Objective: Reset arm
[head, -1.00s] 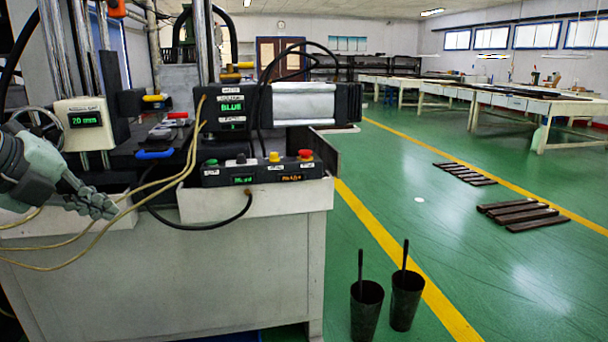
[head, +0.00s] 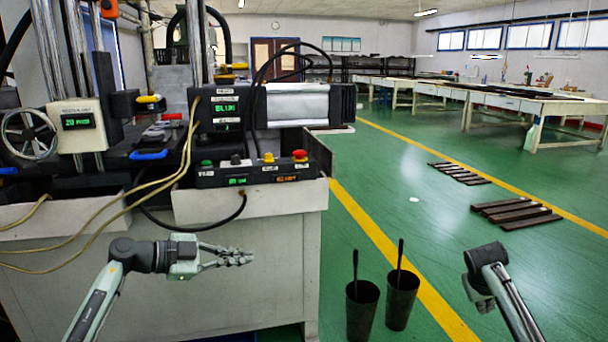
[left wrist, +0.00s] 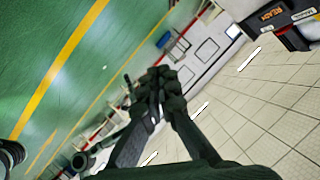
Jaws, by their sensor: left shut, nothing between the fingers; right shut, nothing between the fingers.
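My left gripper (head: 232,257) is in front of the machine's pale front panel in the head view, pointing right, shut and empty. It also shows in the left wrist view (left wrist: 155,85), with its fingers together. My right gripper (head: 480,302) is at the lower right of the head view, beside the yellow floor line. Its fingers are mostly hidden behind its own wrist. The control panel (head: 255,174) with coloured buttons sits on the machine's ledge, above and apart from my left gripper.
Two dark buckets (head: 361,312) (head: 401,300), each with a stick-like handle, stand on the floor between my grippers. Loose cables (head: 120,215) hang in front of the machine (head: 260,280). Dark bars (head: 515,213) lie on the floor at right. Long tables (head: 540,105) stand farther back.

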